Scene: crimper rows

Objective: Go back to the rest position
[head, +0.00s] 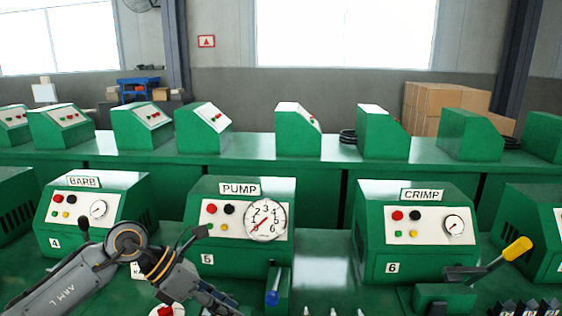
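My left arm comes in from the lower left, bends in front of the BARB machine (84,238) and runs down to the right. The dark end of my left gripper (215,298) is at the bottom edge, in front of the PUMP machine (215,245). Its fingertips are not clear, and I see nothing held. My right arm and gripper are not in view. The CRIMP machine (375,240) stands at the right, with a yellow-handled lever (516,250) slanting up to the right.
The green bench (325,244) carries the row of machines. Behind it, a second bench (255,157) carries several green machines. Cardboard boxes (445,100) are stacked at the back right. Dark numbered blocks (525,308) lie at the bottom right. Small pale tips show at the bottom middle.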

